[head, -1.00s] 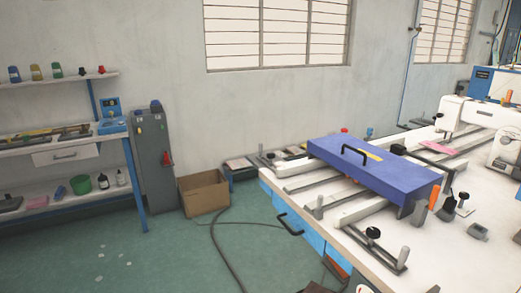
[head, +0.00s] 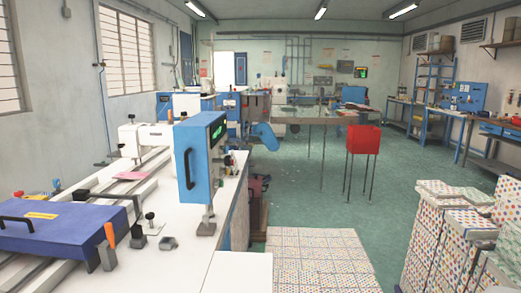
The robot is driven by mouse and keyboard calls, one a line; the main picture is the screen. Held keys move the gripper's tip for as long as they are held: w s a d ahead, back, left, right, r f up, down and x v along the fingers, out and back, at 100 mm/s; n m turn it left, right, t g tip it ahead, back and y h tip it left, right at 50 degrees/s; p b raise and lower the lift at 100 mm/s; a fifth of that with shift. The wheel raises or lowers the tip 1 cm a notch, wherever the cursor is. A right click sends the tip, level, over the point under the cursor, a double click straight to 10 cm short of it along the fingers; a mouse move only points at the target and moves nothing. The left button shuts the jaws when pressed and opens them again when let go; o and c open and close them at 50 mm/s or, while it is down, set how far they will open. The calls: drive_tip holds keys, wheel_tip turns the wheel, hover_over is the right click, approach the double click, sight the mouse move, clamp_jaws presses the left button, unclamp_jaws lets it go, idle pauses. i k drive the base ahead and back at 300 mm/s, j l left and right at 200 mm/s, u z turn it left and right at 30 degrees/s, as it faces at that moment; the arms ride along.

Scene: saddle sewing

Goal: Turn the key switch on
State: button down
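I cannot make out a key switch in the head view. A blue and white machine head (head: 200,160) with a black handle and a small green display stands upright on the long white worktable (head: 190,262). A blue box-shaped cover (head: 55,228) with a black handle and a yellow label lies on the table at the left. A white sewing machine (head: 145,138) stands behind it. Small knobs and levers sit on the table, too small to identify as a switch. My gripper is not in view.
A patterned tile platform (head: 315,258) lies on the floor in front. Stacked dotted boxes (head: 440,240) fill the lower right. A red bin on thin legs (head: 363,140) stands mid-room. Workbenches (head: 470,120) line the right wall. Green floor (head: 300,190) is open between.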

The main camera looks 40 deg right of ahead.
sight(239, 143)
drive_tip(key=l+z, duration=0.1)
drive_tip(key=z, duration=0.4)
drive_tip(key=l+z, duration=0.15)
drive_tip(key=z, duration=0.3)
drive_tip(key=i+l, duration=0.45)
drive_tip(key=l, duration=0.15)
drive_tip(key=i+l+z, duration=0.15)
drive_tip(key=i+l, duration=0.3)
drive_tip(key=l, duration=0.15)
drive_tip(key=i+z, duration=0.1)
drive_tip(key=i, duration=0.8)
